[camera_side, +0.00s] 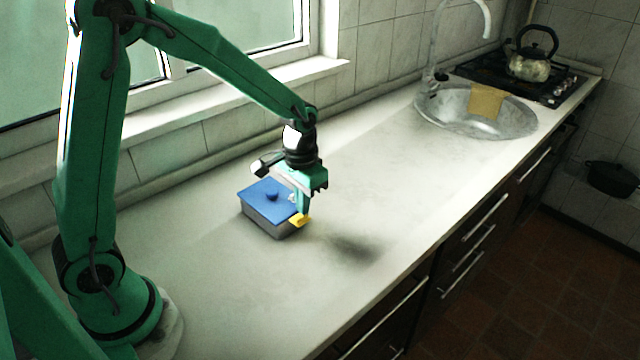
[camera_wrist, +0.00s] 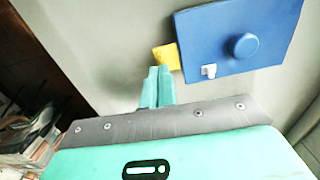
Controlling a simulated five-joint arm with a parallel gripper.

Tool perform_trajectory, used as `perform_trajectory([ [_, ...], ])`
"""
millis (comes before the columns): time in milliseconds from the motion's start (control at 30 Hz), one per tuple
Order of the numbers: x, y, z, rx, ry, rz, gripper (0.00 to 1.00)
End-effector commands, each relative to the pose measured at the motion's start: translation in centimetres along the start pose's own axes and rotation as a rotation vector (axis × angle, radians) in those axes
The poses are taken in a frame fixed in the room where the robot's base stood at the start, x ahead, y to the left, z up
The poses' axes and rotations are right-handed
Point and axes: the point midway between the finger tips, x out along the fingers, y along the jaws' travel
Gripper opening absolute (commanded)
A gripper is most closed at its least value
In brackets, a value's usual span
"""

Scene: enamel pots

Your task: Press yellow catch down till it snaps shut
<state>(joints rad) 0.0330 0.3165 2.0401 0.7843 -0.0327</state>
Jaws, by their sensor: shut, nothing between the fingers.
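A grey box (camera_side: 262,219) with a blue lid (camera_side: 270,194) and a round blue knob stands on the counter. The blue lid (camera_wrist: 222,42) also shows in the wrist view, with a small white piece (camera_wrist: 208,71) near its edge. The yellow catch (camera_side: 300,220) sticks out at the box's right side; it also shows in the wrist view (camera_wrist: 165,57) beside the lid. My gripper (camera_side: 304,211) is shut and empty, its fingertips just above or at the catch. In the wrist view the closed fingertips (camera_wrist: 158,71) are right by the catch. I cannot tell whether they touch it.
The white counter (camera_side: 190,260) is clear around the box. A steel sink (camera_side: 460,122) with a tan cloth (camera_side: 487,102) over its rim and a hob with a kettle (camera_side: 530,66) lie farther back. The tiled wall and window sill run along the left.

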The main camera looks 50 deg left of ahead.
Motion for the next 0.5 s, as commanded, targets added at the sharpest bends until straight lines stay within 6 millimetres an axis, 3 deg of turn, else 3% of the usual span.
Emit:
perform_trajectory([
  [500,0.76,0.0,0.02,0.0,-0.001,0.0,0.0],
])
